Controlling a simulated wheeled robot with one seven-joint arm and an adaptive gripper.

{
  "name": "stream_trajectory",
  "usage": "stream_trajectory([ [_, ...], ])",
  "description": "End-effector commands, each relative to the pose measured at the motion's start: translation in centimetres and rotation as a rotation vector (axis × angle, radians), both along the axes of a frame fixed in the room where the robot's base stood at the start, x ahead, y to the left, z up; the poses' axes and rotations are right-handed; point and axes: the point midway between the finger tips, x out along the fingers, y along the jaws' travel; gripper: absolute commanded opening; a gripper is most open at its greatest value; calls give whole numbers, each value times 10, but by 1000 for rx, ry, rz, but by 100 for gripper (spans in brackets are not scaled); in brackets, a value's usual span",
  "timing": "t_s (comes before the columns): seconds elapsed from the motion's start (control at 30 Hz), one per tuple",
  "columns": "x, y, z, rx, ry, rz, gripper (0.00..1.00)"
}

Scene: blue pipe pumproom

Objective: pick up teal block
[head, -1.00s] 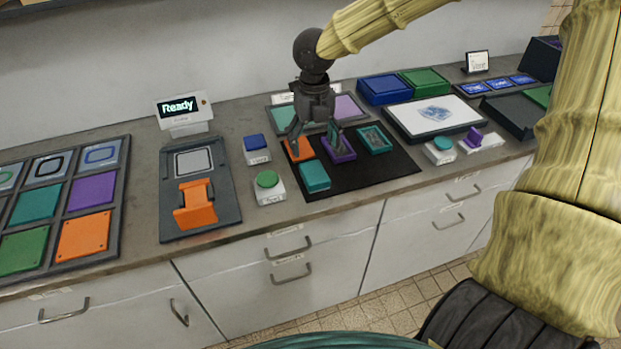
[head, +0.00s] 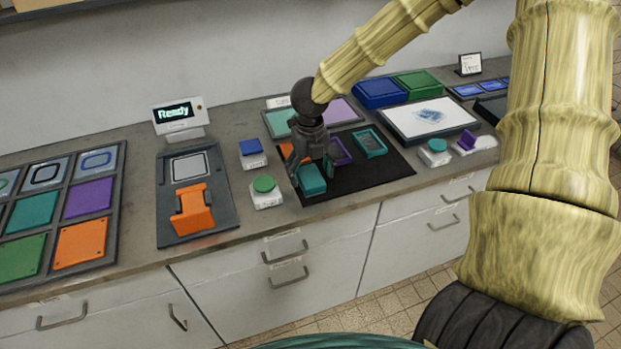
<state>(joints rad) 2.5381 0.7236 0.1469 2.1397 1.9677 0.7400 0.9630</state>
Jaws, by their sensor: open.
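The teal block (head: 312,183) lies at the front left of a black mat (head: 365,178) on the counter. My gripper (head: 312,174) points down right over the block, with its fingers apart. One finger is at the block's left side and the other is near its back right. I cannot tell whether the fingers touch the block. The block's rear part is partly hidden by the gripper.
An orange piece (head: 286,152), a purple open frame (head: 341,151) and a teal open frame (head: 370,142) lie close behind on the mat. A green button (head: 264,184) and a blue button (head: 251,147) stand to the left. The mat's front right is bare.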

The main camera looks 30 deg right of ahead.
Motion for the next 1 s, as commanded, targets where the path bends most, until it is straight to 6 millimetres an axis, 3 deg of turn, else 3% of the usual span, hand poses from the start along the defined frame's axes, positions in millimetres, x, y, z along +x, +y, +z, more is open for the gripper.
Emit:
stream_trajectory([
  [0.2,0,0,-17,-1,1,1,79],
  [0.5,0,0,-19,0,0,1,79],
  [0.8,0,0,-19,0,0,1,27],
  [1.0,0,0,-19,0,0,0,23],
])
